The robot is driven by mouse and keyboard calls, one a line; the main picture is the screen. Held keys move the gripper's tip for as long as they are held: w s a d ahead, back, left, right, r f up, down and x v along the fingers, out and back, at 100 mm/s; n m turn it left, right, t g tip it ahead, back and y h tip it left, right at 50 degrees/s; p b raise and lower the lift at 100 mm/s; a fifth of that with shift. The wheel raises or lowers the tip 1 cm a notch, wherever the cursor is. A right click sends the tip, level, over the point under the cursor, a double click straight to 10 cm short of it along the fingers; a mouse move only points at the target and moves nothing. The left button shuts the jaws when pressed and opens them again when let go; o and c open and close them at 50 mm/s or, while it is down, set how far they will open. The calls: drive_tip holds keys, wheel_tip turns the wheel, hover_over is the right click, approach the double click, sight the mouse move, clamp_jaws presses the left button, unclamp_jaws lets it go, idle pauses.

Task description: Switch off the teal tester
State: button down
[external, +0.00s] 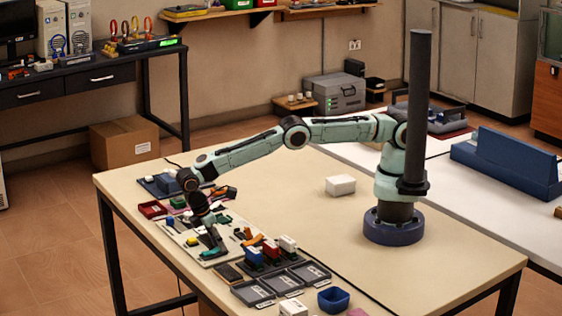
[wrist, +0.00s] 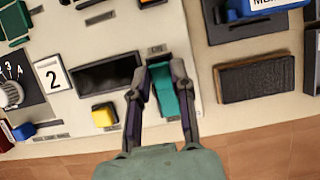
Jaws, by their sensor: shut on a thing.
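The teal tester (wrist: 165,95) is a narrow teal block in a dark surround on the pale panel (wrist: 205,115), just below a small label plate in the wrist view. My gripper (wrist: 159,76) has one finger along each long side of it, shut on it. The fingers hide its side edges, and I cannot read whether its switch is on or off. In the external view my gripper (external: 213,238) points down at the near end of the panel (external: 188,236), and a bit of teal shows beside the fingertips.
The panel also carries a dark recess (wrist: 106,73), a "2" card (wrist: 52,75), a yellow block (wrist: 104,115) and a dial (wrist: 10,93). A dark block (wrist: 256,80) lies to the right. Trays (external: 252,292) and a blue bin (external: 333,299) stand nearer. The table's middle is mostly clear.

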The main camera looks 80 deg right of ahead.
sight(214, 250)
drive_tip(key=c, duration=1)
unclamp_jaws()
drive_tip(key=shift+o, duration=0.2)
drive_tip(key=shift+w+a+r, duration=0.15)
drive_tip(key=shift+r, duration=0.35)
wheel_tip(214, 250, up, 9)
drive_tip(key=shift+w+a, duration=0.2)
